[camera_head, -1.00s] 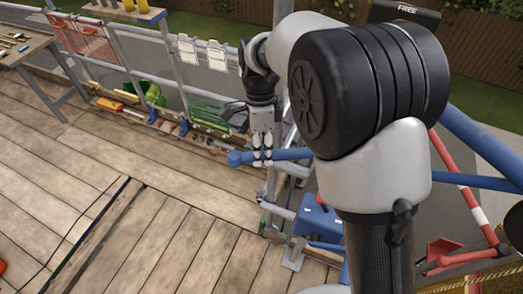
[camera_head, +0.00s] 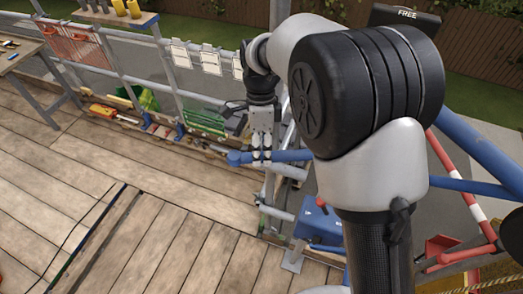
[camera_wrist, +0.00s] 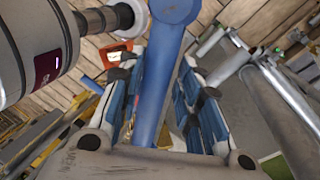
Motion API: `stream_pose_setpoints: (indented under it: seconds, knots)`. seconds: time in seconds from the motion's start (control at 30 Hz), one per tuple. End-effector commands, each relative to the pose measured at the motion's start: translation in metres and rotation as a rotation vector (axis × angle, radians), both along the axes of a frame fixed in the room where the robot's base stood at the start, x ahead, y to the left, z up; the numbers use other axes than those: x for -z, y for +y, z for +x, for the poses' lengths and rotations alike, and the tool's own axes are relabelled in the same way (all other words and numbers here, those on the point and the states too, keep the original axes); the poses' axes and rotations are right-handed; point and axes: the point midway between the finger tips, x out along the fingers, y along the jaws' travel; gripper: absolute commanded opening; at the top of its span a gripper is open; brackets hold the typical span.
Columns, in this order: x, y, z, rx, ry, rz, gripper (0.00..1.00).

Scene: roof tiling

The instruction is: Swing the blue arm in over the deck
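The blue arm is a blue tube (camera_head: 290,155) with a rounded knob (camera_head: 236,158) at its left end. In the head view it runs from the deck's right edge to behind my own arm, which hides the rest of it. My gripper (camera_head: 262,158) points down onto the tube just right of the knob. In the wrist view the tube (camera_wrist: 160,75) passes between the two fingers (camera_wrist: 160,85), which lean in close on both sides of it. The fingers look shut around it. The wooden deck (camera_head: 170,225) lies to the left and below.
A metal guardrail post (camera_head: 270,190) stands close by my gripper. A blue box (camera_head: 320,222) sits right of it. A workbench (camera_head: 20,52) is at upper left. The middle of the deck is mostly clear.

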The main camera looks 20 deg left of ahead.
Motion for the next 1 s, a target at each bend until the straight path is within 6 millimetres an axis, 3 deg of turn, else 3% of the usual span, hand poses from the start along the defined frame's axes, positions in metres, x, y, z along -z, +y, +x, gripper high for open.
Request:
stream_pose_setpoints:
  seconds: [0.2,0.57,0.77,1.0]
  knots:
    - [0.0,0.0,0.0,-0.002,0.001,-0.001,0.46]
    - [-0.003,0.0,0.0,-0.004,0.002,-0.002,0.46]
    - [-0.032,0.003,0.007,-0.004,-0.001,0.0,0.46]
    - [-0.082,0.007,0.018,-0.003,-0.001,0.0,0.46]
